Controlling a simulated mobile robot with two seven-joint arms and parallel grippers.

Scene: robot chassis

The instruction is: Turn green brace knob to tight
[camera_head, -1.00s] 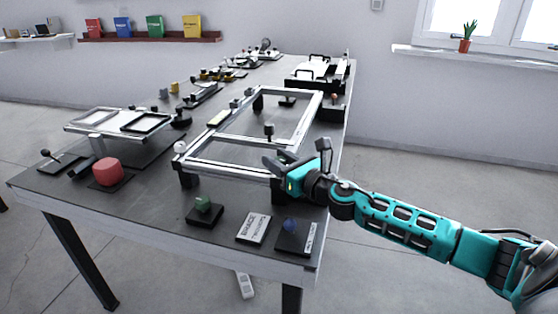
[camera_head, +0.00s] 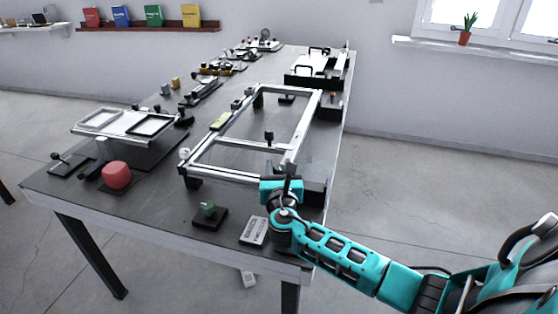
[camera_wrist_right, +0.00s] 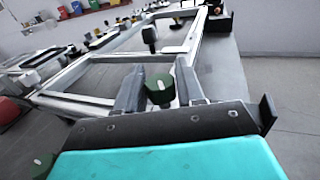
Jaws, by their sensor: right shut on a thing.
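A green knob with a pale mark on its top (camera_wrist_right: 160,92) sits between the fingers of my right gripper (camera_wrist_right: 158,72) in the right wrist view. It stands at the near right corner of the silver rectangular frame (camera_head: 222,172). My right gripper (camera_head: 281,174) is shut on this knob in the head view, where its own wrist hides most of it. A second green knob (camera_head: 208,209) stands on a black base at the table's front, apart from the gripper; it also shows in the right wrist view (camera_wrist_right: 43,163). My left gripper is out of view.
A white label plate (camera_head: 255,230) lies beside my right arm. A black knob (camera_head: 269,136) stands on the frame's crossbar. A red button (camera_head: 117,175) and a raised panel stand (camera_head: 128,124) are at left. Bare tabletop (camera_head: 150,205) lies at the front left.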

